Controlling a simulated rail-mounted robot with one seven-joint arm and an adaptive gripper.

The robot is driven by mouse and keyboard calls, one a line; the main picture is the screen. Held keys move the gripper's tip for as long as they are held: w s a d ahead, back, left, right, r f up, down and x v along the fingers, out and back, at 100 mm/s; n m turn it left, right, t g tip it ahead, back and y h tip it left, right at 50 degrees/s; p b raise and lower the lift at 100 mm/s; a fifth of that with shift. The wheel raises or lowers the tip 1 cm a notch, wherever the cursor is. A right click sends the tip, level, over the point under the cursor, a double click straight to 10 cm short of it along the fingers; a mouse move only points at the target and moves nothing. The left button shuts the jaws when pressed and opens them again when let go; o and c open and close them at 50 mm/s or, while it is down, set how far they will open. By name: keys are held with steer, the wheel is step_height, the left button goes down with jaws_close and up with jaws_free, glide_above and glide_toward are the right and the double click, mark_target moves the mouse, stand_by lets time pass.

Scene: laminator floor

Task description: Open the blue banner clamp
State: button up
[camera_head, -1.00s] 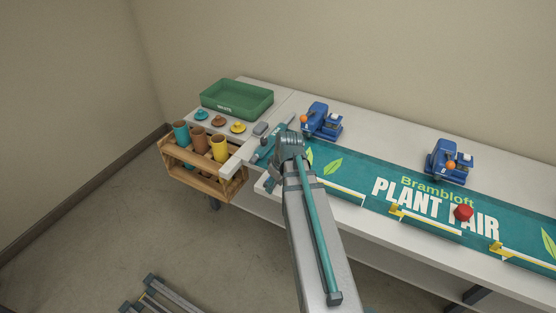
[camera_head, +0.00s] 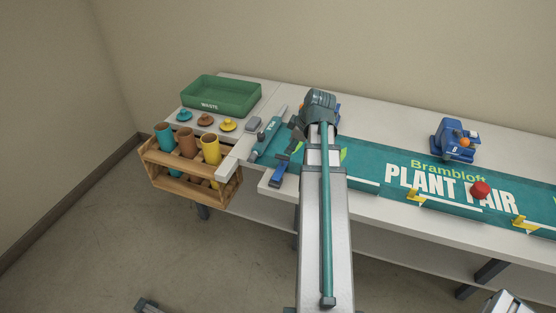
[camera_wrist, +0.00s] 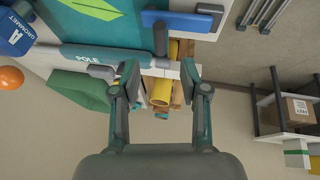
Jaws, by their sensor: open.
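The blue banner clamp (camera_head: 279,173) sits at the left end of the green banner (camera_head: 372,174), by the table's front edge. In the wrist view the blue clamp (camera_wrist: 180,20) is at the top, beyond my fingertips and apart from them; whether its jaw is lifted is unclear. My gripper (camera_wrist: 160,70) is open and empty, its two fingers spread over the table edge. In the head view my gripper (camera_head: 294,140) shows only partly, beside the clamp and behind my arm.
A teal pole tool (camera_head: 268,138) lies left of the banner. A blue press (camera_head: 456,140) stands behind the banner; another is mostly hidden by my arm. A red ball (camera_head: 480,190) shows over the banner.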

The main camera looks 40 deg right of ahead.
mark_target(283, 156)
steer(key=shift+p+x, duration=1.2)
steer(key=shift+x, duration=3.85)
steer(key=shift+d, duration=0.1)
jaws_close()
